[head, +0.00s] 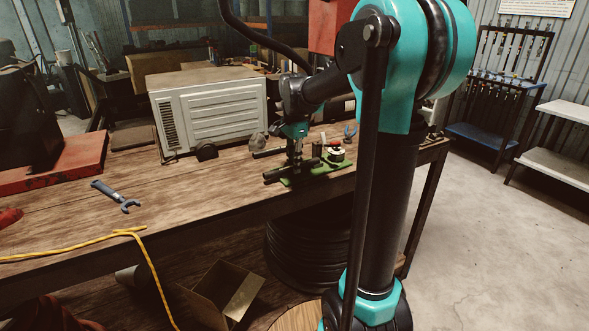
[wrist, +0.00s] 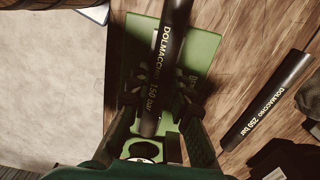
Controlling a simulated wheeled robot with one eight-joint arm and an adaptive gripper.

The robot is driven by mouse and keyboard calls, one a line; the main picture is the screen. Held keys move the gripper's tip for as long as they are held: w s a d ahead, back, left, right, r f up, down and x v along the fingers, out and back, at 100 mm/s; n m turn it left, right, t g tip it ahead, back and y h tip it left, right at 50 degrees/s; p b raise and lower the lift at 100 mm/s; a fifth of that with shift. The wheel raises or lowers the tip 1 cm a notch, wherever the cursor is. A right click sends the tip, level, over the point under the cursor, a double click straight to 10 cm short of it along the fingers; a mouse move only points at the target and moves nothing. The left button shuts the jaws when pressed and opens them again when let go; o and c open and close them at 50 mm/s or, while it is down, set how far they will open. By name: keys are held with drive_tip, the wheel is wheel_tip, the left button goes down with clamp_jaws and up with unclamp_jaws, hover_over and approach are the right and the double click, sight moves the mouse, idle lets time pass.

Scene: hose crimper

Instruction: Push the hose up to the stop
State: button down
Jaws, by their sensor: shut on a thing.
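A black hose marked "150 bar" (wrist: 170,50) lies between the two fingers of my gripper (wrist: 158,98) in the wrist view, over a green plate (wrist: 203,48). My gripper is shut on this hose. In the head view my gripper (head: 295,168) is low over the left part of the green plate (head: 325,168), and the hose's dark end (head: 273,177) sticks out to the left. The hose's other end is close to a dark fitting at the bottom of the wrist view. I cannot make out the stop or whether the hose touches it.
A second black hose marked "250 bar" (wrist: 264,100) lies on the wooden bench (wrist: 235,70), apart from the held one. A white metal box (head: 210,110) stands behind my gripper.

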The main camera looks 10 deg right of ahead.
drive_tip(key=shift+w+d, duration=0.25)
drive_tip(key=shift+d, duration=0.45)
drive_tip(key=shift+w+d, duration=0.3)
drive_tip(key=shift+d, duration=0.45)
drive_tip(key=shift+w+d, duration=0.25)
drive_tip(key=shift+d, duration=0.45)
drive_tip(key=shift+c, duration=2.4)
unclamp_jaws()
drive_tip(key=shift+r, duration=4.5)
